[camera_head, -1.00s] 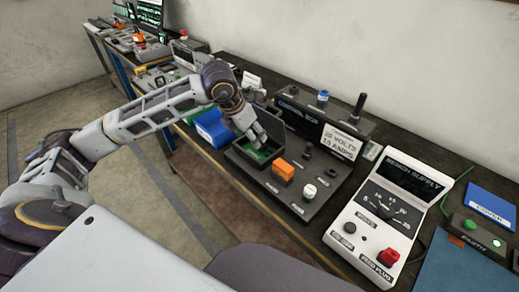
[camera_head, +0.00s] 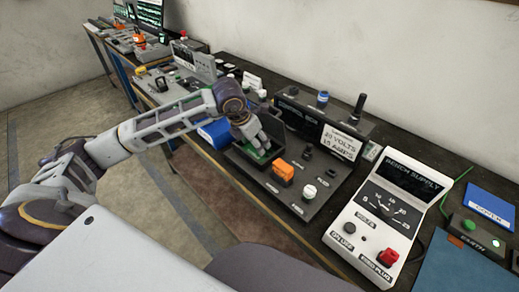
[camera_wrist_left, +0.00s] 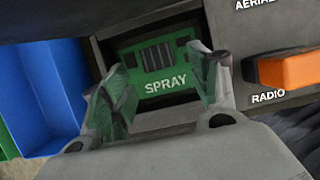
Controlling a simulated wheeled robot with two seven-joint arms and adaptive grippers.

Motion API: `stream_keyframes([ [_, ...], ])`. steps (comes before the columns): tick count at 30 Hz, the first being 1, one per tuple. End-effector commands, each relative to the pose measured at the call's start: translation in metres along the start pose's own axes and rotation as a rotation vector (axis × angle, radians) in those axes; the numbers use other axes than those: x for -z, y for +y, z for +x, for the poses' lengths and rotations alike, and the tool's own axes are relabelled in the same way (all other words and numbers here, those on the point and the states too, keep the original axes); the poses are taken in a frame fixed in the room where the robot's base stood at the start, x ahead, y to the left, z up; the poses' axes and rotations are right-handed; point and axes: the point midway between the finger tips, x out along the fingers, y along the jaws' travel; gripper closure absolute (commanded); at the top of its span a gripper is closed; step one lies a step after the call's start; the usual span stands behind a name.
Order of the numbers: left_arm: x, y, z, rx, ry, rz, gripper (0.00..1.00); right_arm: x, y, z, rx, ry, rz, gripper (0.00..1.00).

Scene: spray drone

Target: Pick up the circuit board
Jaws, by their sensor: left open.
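The circuit board (camera_wrist_left: 160,68) is green with the word SPRAY on it and lies in a dark open recess of the control box. In the head view a green part of it (camera_head: 258,153) shows below my left gripper (camera_head: 262,150). In the left wrist view the fingers of my left gripper (camera_wrist_left: 165,92) are open, one toward each side of the board's near part. The fingers look close to the board, but I cannot tell whether they touch it. My right gripper is not in view.
An orange radio switch (camera_head: 284,170) and a white knob (camera_head: 309,192) sit right of the recess. A blue bin (camera_head: 215,132) stands to its left. The bench supply (camera_head: 382,215) is further right, with a blue cover (camera_head: 490,204) beyond it.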

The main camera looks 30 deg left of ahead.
Motion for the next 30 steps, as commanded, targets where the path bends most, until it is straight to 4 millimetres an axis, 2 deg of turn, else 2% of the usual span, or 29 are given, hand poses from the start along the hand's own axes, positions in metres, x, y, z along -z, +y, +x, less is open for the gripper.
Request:
stream_keyframes([
  [3,-0.001,0.0,0.014,0.002,0.001,-0.001,0.39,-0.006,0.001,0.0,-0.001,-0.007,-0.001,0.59],
  [9,-0.001,0.001,0.027,0.0,0.001,0.0,0.39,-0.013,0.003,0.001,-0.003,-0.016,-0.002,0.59],
  [23,-0.001,0.001,0.027,0.0,0.0,0.0,0.39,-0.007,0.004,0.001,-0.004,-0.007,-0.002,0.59],
  [30,-0.001,0.001,0.027,0.0,0.0,0.0,0.69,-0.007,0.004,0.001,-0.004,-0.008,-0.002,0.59],
])
